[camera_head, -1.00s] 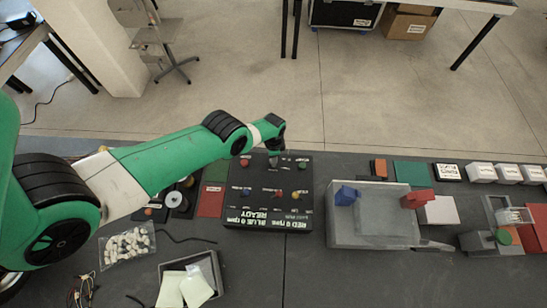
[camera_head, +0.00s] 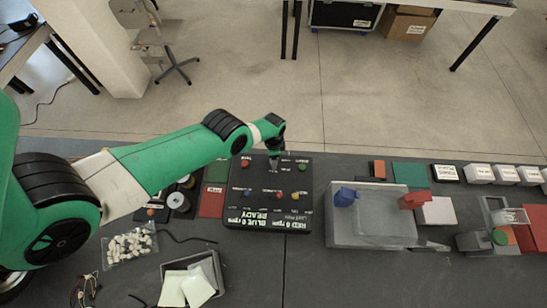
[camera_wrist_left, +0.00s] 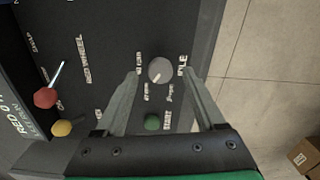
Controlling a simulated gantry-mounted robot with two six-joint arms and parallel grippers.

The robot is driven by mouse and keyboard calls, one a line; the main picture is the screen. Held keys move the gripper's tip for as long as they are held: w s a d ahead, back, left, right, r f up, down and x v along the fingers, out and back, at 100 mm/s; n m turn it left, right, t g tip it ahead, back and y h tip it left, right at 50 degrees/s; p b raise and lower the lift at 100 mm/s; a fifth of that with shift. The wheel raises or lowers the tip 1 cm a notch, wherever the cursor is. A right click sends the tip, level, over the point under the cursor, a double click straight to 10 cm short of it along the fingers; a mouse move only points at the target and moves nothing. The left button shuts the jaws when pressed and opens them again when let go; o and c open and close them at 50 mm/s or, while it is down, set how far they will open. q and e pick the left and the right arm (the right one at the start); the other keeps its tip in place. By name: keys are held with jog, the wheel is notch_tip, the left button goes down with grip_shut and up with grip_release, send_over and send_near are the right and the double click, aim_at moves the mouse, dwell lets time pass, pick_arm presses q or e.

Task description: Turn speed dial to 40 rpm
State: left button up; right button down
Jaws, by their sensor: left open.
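The speed dial (camera_wrist_left: 160,70) is a round grey knob with a pale pointer line aimed down-left in the left wrist view. Small printed marks beside it are too blurred to read surely. My left gripper (camera_wrist_left: 162,76) is open, with one finger on each side of the dial; I cannot tell whether they touch it. In the head view the left gripper (camera_head: 274,160) points down at the far edge of the black control box (camera_head: 235,212) and hides the dial there. The box's front lettering reads RED 0 rpm, BLUE 0 rpm, READY. My right gripper is not in view.
A green button (camera_wrist_left: 152,122) labelled START sits close to the fingers. A grey tray (camera_head: 345,232) with blue and red parts stands right of the box.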

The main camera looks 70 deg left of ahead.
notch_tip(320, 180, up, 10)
jog(key=p, duration=0.9)
